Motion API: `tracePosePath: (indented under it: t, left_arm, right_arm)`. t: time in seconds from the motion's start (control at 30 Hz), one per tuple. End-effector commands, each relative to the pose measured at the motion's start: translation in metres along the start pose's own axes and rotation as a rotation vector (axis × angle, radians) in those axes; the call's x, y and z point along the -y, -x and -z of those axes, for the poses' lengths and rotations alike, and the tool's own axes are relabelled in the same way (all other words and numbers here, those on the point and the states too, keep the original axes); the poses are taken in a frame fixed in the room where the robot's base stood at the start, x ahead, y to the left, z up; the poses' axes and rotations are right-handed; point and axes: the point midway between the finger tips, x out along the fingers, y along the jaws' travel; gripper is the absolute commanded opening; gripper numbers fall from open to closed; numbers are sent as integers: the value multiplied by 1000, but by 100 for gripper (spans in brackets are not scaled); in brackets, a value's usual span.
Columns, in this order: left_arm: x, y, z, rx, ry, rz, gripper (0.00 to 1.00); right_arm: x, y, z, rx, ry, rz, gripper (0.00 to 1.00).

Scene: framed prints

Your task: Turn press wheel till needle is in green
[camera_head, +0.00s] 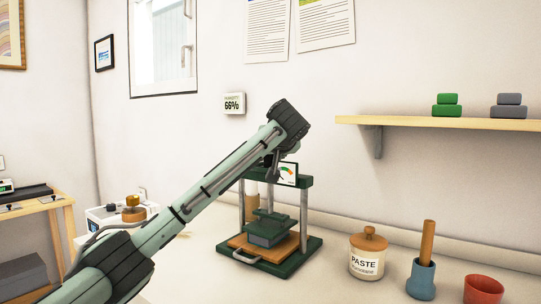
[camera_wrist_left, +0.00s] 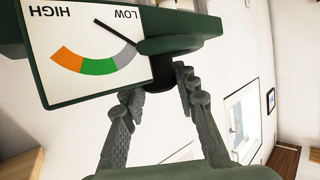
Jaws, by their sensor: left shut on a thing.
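The green press (camera_head: 315,243) stands on the counter, with grey posts, a wooden board and a dark green block inside. Its gauge (camera_head: 288,174) is on the top beam, partly covered by my left arm. In the left wrist view the gauge (camera_wrist_left: 80,90) appears upside down, with orange, green and grey bands. The black needle (camera_wrist_left: 116,32) points to the grey band at the LOW end, outside the green. My left gripper (camera_wrist_left: 160,84) is shut on a dark, rounded part at the beam, probably the press wheel, mostly hidden. My right gripper is not in view.
A paste jar (camera_head: 367,256), a blue cup with a wooden handle (camera_head: 421,278) and a red cup (camera_head: 484,290) stand right of the press. A shelf (camera_head: 450,122) holds green and grey blocks. A humidity display (camera_head: 234,103) reads 66%.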

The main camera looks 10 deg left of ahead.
Motion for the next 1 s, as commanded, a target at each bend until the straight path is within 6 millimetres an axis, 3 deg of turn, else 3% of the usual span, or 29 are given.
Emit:
tracePosePath:
  t: [0.1,0.47,1.0]
  left_arm:
    - [0,0,0,0,0,0,0]
    - [1,0,-1,2,-24,-63,0]
    - [2,-1,0,1,-193,-478,0]
  right_arm:
    - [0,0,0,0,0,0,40]
    - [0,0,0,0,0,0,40]
    - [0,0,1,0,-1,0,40]
